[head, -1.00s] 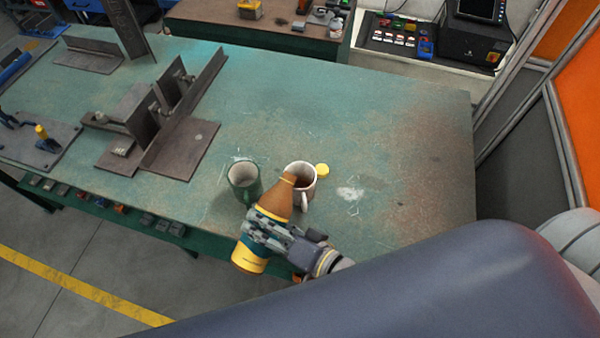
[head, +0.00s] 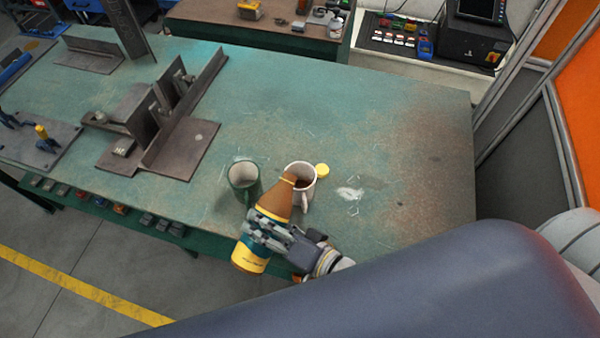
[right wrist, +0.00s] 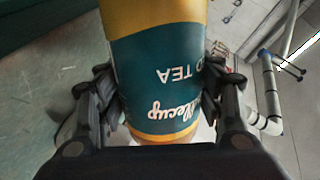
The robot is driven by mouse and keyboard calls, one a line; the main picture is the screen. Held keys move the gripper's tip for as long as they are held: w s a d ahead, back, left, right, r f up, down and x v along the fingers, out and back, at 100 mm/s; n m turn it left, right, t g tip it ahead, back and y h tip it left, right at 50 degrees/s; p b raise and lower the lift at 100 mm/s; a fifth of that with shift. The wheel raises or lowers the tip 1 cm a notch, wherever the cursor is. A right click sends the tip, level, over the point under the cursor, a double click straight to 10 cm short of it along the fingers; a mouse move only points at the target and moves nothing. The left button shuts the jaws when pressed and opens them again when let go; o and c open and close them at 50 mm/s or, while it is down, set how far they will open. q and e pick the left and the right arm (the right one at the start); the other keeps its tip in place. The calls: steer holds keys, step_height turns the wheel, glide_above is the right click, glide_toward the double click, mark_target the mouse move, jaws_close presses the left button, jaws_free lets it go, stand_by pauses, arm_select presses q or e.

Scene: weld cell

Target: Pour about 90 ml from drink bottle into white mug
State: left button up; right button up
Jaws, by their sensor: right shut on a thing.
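The drink bottle (head: 274,204) is brown with a yellow and teal label, and lies tilted with its neck up and to the right. Its mouth is over the near left rim of the white mug (head: 307,189). The white mug stands upright on the table with dark liquid inside. My right gripper (head: 266,231) is shut around the bottle's body. In the right wrist view the bottle's label (right wrist: 155,80) reads TEA upside down between both fingers. Whether liquid is flowing is hard to tell. My left gripper is not in view.
A dark green mug (head: 244,183) stands just left of the white mug, close to the bottle. A yellow cap (head: 322,170) lies right of the white mug. The green table (head: 400,130) is clear to the right. A steel fixture (head: 160,145) stands at left.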

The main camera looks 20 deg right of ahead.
mark_target(273, 209)
steer(key=shift+w+d+r+n+p, duration=0.15)
steer(key=shift+w+r+n+p, duration=0.05)
steer(key=shift+r+n+p, duration=0.25)
steer(key=r+n+p, duration=0.1)
steer(key=w+d+n+t+p, duration=0.1)
steer(key=n, duration=0.1)
steer(key=shift+w+d+r+p, duration=0.2)
steer(key=shift+d+r+p, duration=0.1)
steer(key=shift+r, duration=0.1)
steer(key=shift+w+d+n+t+h, duration=0.1)
steer(key=shift+n+t+h, duration=0.35)
steer(key=shift+n, duration=0.2)
steer(key=shift+w+d+n+t, duration=0.15)
steer(key=shift+n+t, duration=0.3)
steer(key=shift+n, duration=0.75)
steer(key=n, duration=0.3)
steer(key=shift+w+d+f+t+b, duration=0.15)
steer(key=shift+w+d+t+b, duration=0.1)
steer(key=shift+d+t+b, duration=0.15)
steer(key=shift+a, duration=0.1)
